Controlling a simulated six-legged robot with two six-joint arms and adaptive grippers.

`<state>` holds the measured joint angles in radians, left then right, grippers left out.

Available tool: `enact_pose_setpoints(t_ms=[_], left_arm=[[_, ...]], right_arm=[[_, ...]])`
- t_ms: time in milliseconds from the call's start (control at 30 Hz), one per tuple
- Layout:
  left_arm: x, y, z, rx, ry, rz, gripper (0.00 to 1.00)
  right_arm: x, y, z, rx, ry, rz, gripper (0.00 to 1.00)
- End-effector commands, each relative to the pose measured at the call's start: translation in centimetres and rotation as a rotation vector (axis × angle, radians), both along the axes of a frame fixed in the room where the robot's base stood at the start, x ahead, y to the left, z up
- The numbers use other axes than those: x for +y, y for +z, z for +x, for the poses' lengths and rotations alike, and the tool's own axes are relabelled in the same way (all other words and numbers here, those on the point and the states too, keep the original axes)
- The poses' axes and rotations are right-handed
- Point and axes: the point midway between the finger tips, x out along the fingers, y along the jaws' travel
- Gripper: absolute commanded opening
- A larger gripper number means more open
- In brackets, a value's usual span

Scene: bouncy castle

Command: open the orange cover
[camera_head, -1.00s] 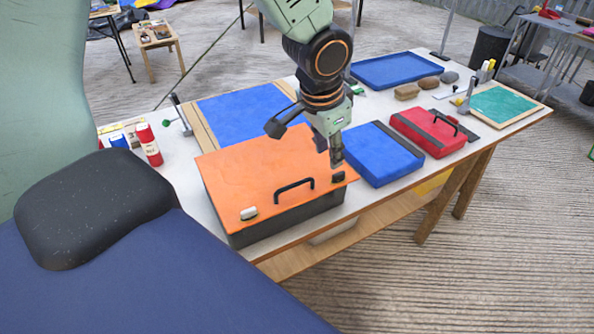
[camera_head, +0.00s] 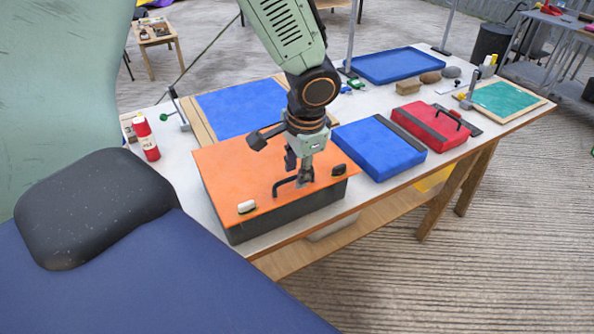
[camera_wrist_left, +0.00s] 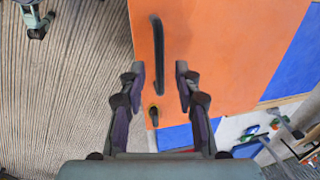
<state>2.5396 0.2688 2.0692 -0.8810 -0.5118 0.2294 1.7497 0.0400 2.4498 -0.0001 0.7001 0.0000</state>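The orange cover (camera_head: 225,168) lies flat and closed on a dark box (camera_head: 290,216) on the table. A black bar handle (camera_head: 279,187) stands on the cover near its front edge. My left gripper (camera_head: 298,182) is over the handle and hides part of it. In the left wrist view, the gripper (camera_wrist_left: 160,72) is open with its two fingers apart. There the handle (camera_wrist_left: 158,48) runs lengthwise along the line between the fingers. The orange cover (camera_wrist_left: 215,45) fills the middle of that view. I cannot tell if the fingers touch anything.
A blue case (camera_head: 375,150) and a red case (camera_head: 428,127) stand to the right of the box. A blue mat (camera_head: 235,108) lies behind it. A red bottle (camera_head: 146,140) stands at the left. A white knob (camera_head: 245,207) and a black knob (camera_head: 338,170) sit on the cover.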

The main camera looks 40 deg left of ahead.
Motion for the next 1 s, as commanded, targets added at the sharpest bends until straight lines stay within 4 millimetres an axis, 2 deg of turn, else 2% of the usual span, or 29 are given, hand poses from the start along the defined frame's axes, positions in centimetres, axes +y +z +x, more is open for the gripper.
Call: enact_pose_setpoints(t_ms=[267,633,1000], left_arm=[[0.02,-0.08,0.03,-0.001,0.001,0.000,0.32],[0.01,-0.06,0.03,-0.001,0.000,0.000,0.01],[0.02,-0.08,-0.04,0.001,0.000,-0.001,0.00]], right_arm=[[0.00,0.02,0.00,0.000,0.000,0.000,0.40],[0.00,0.02,0.01,0.000,0.000,0.000,0.40],[0.00,0.02,0.00,0.000,0.000,0.000,0.40]])
